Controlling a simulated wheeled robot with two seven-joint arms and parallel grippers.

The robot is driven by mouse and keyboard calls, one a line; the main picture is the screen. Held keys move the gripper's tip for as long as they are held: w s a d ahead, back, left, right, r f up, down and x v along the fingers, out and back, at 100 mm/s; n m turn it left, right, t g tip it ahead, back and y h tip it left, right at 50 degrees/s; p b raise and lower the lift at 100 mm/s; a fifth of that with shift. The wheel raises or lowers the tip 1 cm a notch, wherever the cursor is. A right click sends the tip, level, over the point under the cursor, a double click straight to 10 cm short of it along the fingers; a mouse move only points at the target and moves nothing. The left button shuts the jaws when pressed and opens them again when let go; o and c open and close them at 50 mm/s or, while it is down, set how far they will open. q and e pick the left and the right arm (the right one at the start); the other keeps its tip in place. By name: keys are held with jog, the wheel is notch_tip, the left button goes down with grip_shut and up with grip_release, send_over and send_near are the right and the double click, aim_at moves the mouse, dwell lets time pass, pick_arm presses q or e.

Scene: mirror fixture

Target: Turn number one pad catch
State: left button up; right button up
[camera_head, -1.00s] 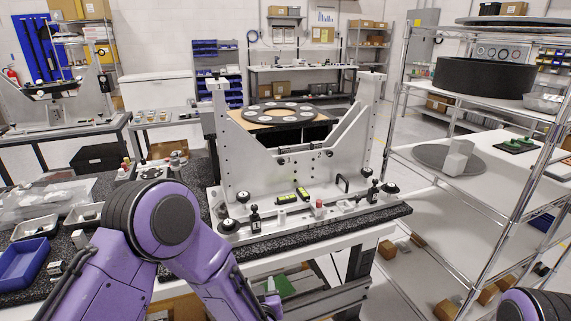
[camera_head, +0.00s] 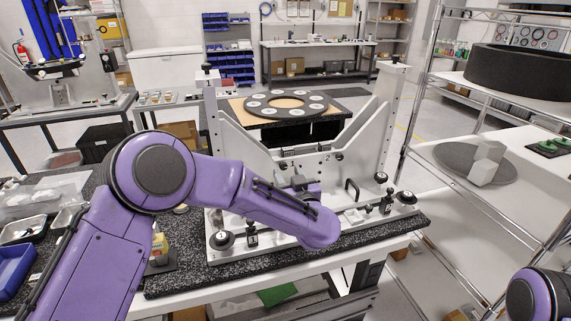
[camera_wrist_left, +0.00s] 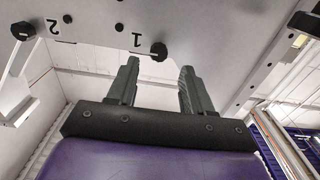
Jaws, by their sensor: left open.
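The number one pad catch (camera_wrist_left: 158,51) shows in the left wrist view as a round black knob beside an upside-down printed 1 on the grey plate. A thin pale bar runs left from it. My left gripper (camera_wrist_left: 160,68) is open, its two dark fingers below the knob in the picture, with the knob between their tips in line of sight. I cannot tell whether they touch. A second black knob (camera_wrist_left: 20,30) sits by a printed 2 at the far left. In the head view the fixture (camera_head: 240,175) stands upright, partly hidden by my left arm. My right gripper is out of frame.
The fixture stands on a black speckled slab (camera_head: 385,234). Black knobs and a black handle (camera_head: 352,189) rise near its front right. A ring with white pads (camera_head: 287,104) lies behind it. A wire shelf (camera_head: 480,215) stands to the right.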

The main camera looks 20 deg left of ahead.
aim_at(284, 167)
pick_arm(q)
jog(key=x, duration=0.3)
jog(key=shift+w+f+p, duration=0.25)
jog(key=shift+w+p, duration=0.05)
jog(key=shift+w, duration=0.1)
jog(key=shift+s+r, duration=0.15)
jog(key=shift+s, duration=0.05)
jog(key=shift+c, duration=0.3)
grip_shut()
